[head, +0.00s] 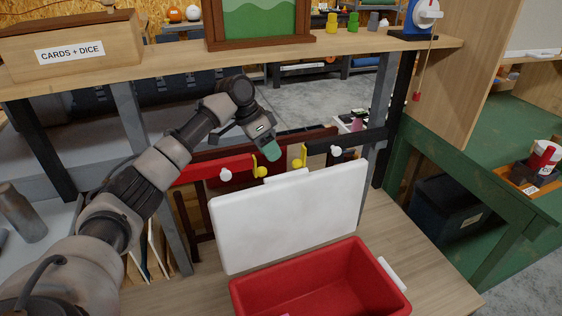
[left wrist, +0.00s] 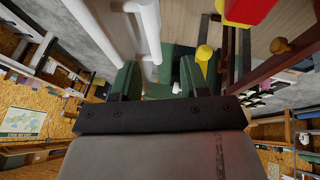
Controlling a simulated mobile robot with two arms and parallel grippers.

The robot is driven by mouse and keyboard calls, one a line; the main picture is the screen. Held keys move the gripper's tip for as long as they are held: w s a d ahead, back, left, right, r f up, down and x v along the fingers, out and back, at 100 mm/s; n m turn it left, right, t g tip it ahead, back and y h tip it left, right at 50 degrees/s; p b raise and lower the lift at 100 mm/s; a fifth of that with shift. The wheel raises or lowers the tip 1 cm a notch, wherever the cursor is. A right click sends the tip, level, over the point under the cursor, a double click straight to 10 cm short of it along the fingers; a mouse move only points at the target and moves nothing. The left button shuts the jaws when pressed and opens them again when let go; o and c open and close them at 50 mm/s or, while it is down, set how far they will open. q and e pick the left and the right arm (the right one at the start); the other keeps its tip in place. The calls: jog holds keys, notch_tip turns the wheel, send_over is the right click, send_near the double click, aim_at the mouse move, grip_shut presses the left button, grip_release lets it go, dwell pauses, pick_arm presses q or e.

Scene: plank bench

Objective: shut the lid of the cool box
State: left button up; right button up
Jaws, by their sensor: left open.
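The red cool box (head: 252,299) stands on the plank bench, cut off by the bottom edge of the head view. Its white lid (head: 290,217) is open and stands up steeply at the box's far side. My left gripper (head: 272,153) is just above and behind the lid's top edge, apart from it, with green fingertips pointing down. In the left wrist view its two green fingers (left wrist: 158,80) are spread with nothing held between them. A white edge, probably the lid (left wrist: 148,30), runs close by the left finger there. My right gripper is not in view.
A rail with red and black bars (head: 345,143) and yellow hooks (head: 262,171) runs behind the lid, close to my gripper. A shelf (head: 170,63) with a CARDS + DICE box (head: 72,50) crosses above. Bare bench (head: 425,265) lies right of the box.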

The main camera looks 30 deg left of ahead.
pick_arm(q)
jog(key=x, duration=0.3)
jog(key=s+x, duration=0.1)
jog(key=x, duration=0.1)
jog(key=shift+w+d+f+p, duration=0.15)
jog(key=shift+d+f+p, duration=0.15)
jog(key=shift+d, duration=0.2)
jog(key=shift+w+f, duration=0.1)
jog(key=shift+f, duration=0.2)
jog(key=shift+d+f, duration=0.1)
jog(key=shift+f, duration=0.05)
jog(key=c, duration=0.5)
grip_shut()
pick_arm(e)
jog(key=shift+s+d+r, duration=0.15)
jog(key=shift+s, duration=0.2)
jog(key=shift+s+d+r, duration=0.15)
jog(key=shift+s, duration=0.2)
